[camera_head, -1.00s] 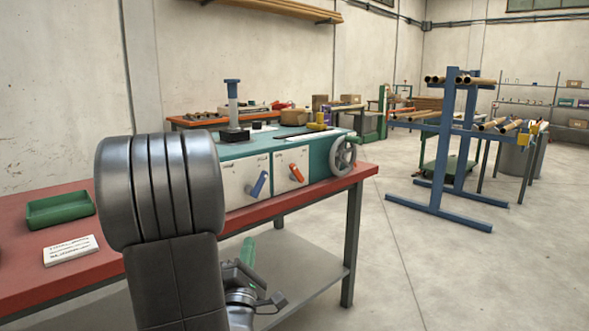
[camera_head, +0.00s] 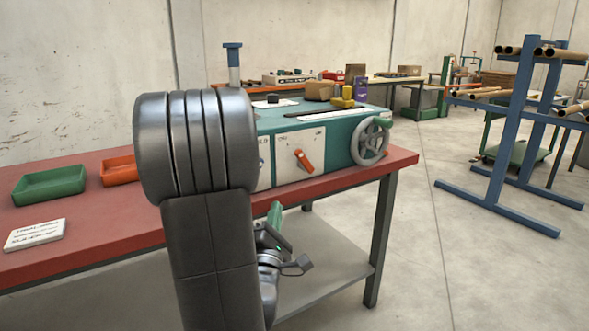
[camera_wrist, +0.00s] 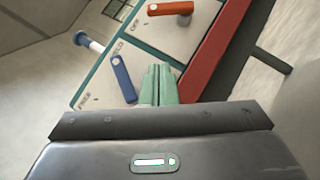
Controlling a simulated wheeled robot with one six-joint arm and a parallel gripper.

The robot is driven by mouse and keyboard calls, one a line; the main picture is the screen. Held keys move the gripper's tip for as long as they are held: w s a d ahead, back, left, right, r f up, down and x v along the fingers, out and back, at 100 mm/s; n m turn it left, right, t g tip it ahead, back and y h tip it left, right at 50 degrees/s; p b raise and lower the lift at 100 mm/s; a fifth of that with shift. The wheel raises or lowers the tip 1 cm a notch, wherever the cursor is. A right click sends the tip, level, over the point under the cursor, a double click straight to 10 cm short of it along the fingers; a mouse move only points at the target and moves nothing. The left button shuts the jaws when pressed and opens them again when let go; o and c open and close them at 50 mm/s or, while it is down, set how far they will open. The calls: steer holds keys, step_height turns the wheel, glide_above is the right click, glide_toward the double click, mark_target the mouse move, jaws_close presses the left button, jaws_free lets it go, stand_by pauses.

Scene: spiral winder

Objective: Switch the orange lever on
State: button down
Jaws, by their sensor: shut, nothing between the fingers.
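The orange lever (camera_head: 304,160) sits on a white panel on the front of the teal winder machine (camera_head: 335,144), tilted with its lower end to the right. It also shows in the wrist view (camera_wrist: 170,8), near the top edge. A blue lever (camera_wrist: 123,78) is on the neighbouring white panel in the wrist view; my arm hides it in the head view. My gripper (camera_head: 275,212) has green fingers, shut and empty, below the tabletop level in front of the machine. In the wrist view the fingers (camera_wrist: 159,84) point toward the panels, just right of the blue lever.
The machine stands on a red bench (camera_head: 95,215) with a lower shelf (camera_head: 330,255). A handwheel (camera_head: 371,141) juts out right of the orange lever. Green (camera_head: 48,186) and orange (camera_head: 119,170) trays lie at left. A blue rack (camera_head: 515,130) stands right; the floor between is clear.

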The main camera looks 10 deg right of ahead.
glide_toward(305, 162)
steer(key=w+a, duration=0.4)
steer(key=w, duration=0.1)
steer(key=shift+w+d+r+b, duration=0.2)
steer(key=shift+w+d+r, duration=0.15)
steer(key=shift+d+r, duration=0.5)
steer(key=shift+w+d+r+b, duration=0.2)
steer(key=shift+w+d+r, duration=0.1)
steer(key=shift+d+r, duration=0.55)
steer(key=shift+r, duration=0.1)
